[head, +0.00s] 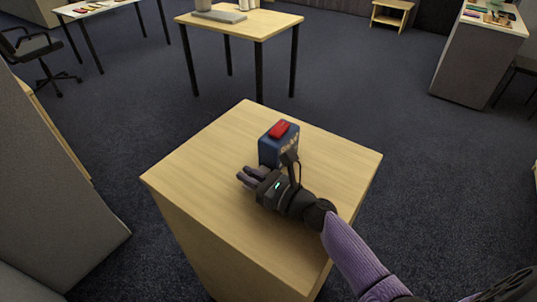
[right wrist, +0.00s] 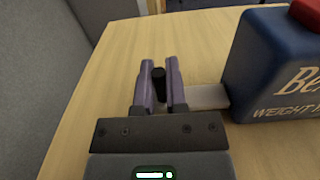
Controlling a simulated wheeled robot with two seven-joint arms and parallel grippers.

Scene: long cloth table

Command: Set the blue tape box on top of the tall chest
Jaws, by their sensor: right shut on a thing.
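The blue tape box (head: 268,150) has a red top piece and pale lettering. It is upright at the tall chest's pale wooden top (head: 215,170), near the middle; whether its base touches the wood is hard to tell. In the right wrist view the box (right wrist: 262,70) is at the right, with a pale strip (right wrist: 208,97) running from its side to my fingers. My right gripper (head: 250,177) is beside the box, low over the chest top. Its purple fingers (right wrist: 160,85) are shut on a small black end piece at that strip. My left gripper is out of view.
The rest of the chest top is bare. A grey partition (head: 60,190) stands close on the left. Beyond the chest are a wooden table (head: 262,22) with a laptop-like grey item, an office chair (head: 38,48) and open carpet. A grey cabinet (head: 470,55) stands at the far right.

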